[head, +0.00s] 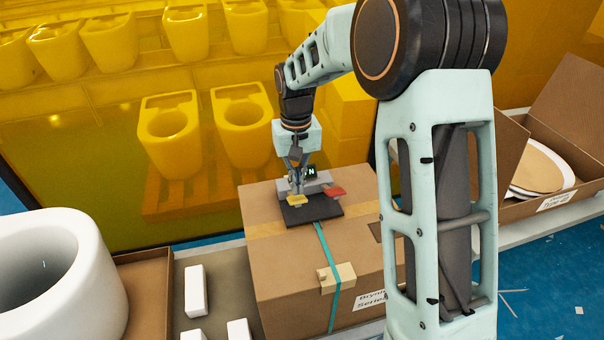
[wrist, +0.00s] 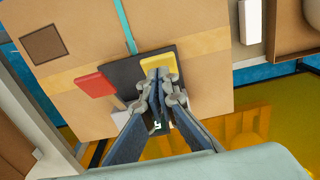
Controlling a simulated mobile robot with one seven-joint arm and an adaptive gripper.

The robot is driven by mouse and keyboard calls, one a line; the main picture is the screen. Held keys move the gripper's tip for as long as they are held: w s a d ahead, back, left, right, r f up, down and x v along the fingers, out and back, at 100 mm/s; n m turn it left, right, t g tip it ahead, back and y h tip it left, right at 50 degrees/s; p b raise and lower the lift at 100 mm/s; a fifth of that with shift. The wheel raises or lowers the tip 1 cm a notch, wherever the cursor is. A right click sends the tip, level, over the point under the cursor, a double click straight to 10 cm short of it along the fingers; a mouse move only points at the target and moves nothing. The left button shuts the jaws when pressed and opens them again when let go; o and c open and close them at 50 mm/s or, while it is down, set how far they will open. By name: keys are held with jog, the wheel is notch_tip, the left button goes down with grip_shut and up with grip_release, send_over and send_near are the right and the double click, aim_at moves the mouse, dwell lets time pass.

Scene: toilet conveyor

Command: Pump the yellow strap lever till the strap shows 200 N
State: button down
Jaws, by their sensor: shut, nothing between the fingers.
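The strap tool sits on top of a closed cardboard box (head: 285,270), on a dark base plate (head: 322,210). Its yellow lever (head: 297,200) is on the left and a red lever (head: 335,192) on the right. In the wrist view the yellow lever (wrist: 158,63) is just beyond my fingertips and the red lever (wrist: 96,85) is to the left. A small dark display with an "N" (head: 311,171) is behind the levers; its number is not readable. My gripper (head: 294,180) is shut and empty, pointing down over the yellow lever. I cannot tell whether it touches the lever.
A teal strap (head: 325,255) runs over the box front past a pale corner piece (head: 337,278). A white toilet bowl (head: 50,270) and small white blocks (head: 194,290) are at the left. An open box (head: 545,200) is at the right. A yellow transparent screen (head: 100,170) stands behind.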

jog(key=shift+f, duration=0.1)
jog(key=shift+f+b, duration=2.7)
jog(key=shift+f, duration=1.3)
notch_tip(320, 180, up, 10)
jog(key=p, duration=0.7)
jog(key=shift+r+p, duration=0.25)
jog(key=shift+p, duration=0.05)
jog(key=n+p, duration=0.1)
jog(key=r+n+p, duration=0.1)
jog(key=n, duration=0.1)
jog(key=shift+r, duration=0.3)
jog(key=r+n+p, duration=0.1)
jog(key=n+p, duration=0.1)
jog(key=n, duration=0.1)
jog(key=b, duration=0.3)
send_over(297, 206)
jog(key=w, duration=0.2)
jog(key=shift+s+d+f, duration=0.1)
jog(key=shift+f, duration=1.15)
jog(key=shift+s+f, duration=0.1)
jog(key=shift+f, duration=1.15)
